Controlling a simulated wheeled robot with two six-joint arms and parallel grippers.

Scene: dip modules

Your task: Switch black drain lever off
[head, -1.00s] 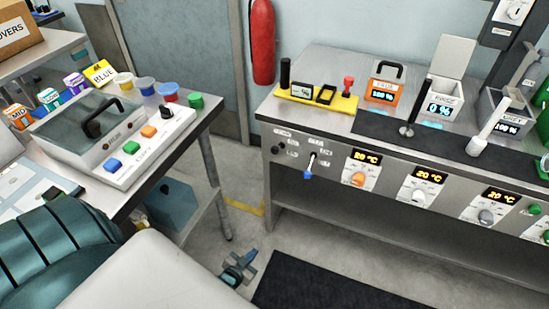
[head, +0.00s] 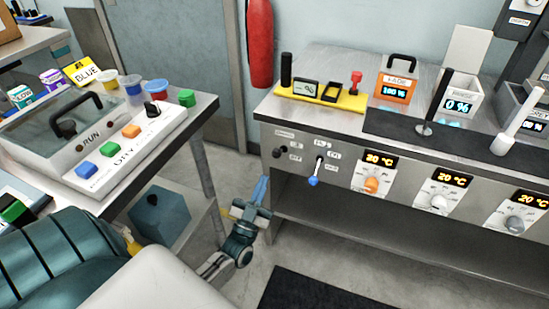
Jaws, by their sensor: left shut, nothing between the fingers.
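The black lever (head: 278,152) sits on the left end of the metal bench's front panel, with small labels around it too small to read surely. Its black knob sits left of its pivot; I cannot tell from this which setting it is in. A blue-tipped lever (head: 314,180) is just right of it and hangs downward. My left gripper (head: 261,185) is in the gap by the bench's left front leg, below and left of the black lever and apart from it. Its blue fingers point up, shut and empty. My right gripper is not in view.
The metal bench (head: 330,135) carries a yellow tray (head: 350,101), an orange unit (head: 394,90) and a white unit (head: 462,97). Orange, white and grey dials line its front. Another table (head: 206,108) with a dryer box (head: 75,130) stands left.

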